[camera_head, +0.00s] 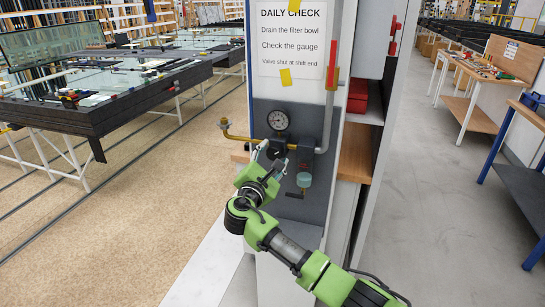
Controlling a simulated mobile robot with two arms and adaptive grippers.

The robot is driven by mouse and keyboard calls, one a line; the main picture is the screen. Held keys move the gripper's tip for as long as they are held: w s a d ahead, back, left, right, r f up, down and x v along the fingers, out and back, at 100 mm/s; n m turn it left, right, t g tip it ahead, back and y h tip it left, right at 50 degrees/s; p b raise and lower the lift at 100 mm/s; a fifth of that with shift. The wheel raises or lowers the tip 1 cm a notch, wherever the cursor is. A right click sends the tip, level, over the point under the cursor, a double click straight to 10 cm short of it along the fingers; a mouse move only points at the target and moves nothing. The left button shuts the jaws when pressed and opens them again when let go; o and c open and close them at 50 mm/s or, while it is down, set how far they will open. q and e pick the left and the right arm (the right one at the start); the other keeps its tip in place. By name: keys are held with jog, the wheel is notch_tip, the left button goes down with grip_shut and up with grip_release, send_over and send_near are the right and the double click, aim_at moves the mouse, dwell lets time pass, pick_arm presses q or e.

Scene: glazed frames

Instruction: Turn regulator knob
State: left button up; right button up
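The regulator is a dark body with a black knob (277,149) below the round pressure gauge (279,120), on a dark grey panel (318,118). My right gripper (271,157) comes up from below, at the end of a green arm. Its two fingers are apart, with the tips just below and beside the knob. I cannot tell whether they touch it. Part of the regulator's underside is hidden by the gripper. My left gripper is not in view.
A brass pipe (239,138) enters from the left. Right of the regulator are a filter bowl (304,180) and a grey pipe rising to a red valve lever (333,66). A "DAILY CHECK" sign (291,38) hangs above. Work tables stand left and right; open floor lies between.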

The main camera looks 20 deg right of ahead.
jog(key=shift+a, duration=0.1)
jog(key=v, duration=1.2)
jog(key=s+d+f+m+g+y+b, duration=0.1)
jog(key=s+f+g+y, duration=0.2)
jog(key=f, duration=1.5)
jog(key=s+d+f+m+g+y+b, duration=0.1)
jog(key=s+d+f+g+y+b, duration=0.1)
jog(key=f, duration=1.7)
jog(key=s+d+f+m+g+y+b, duration=0.1)
jog(key=s+f+m+g, duration=0.1)
jog(key=s+f, duration=0.7)
jog(key=s+f+m+g+y, duration=0.1)
jog(key=s+f+m+g, duration=0.1)
jog(key=s+f, duration=0.65)
jog(key=s+d+f+m+g+y+b, duration=0.1)
jog(key=s+f+m, duration=0.3)
jog(key=s+f, duration=0.3)
jog(key=s+d+f+m+g+y, duration=0.1)
jog(key=s+f+m, duration=0.3)
jog(key=s, duration=1.3)
jog(key=s+d+f+m+g+y+b, duration=0.1)
jog(key=s+d+f+m+g, duration=0.1)
jog(key=s+f, duration=0.9)
jog(key=s+m+g, duration=0.1)
jog(key=m, duration=0.1)
jog(key=shift+s+m+b, duration=0.3)
jog(key=shift+s+b, duration=0.05)
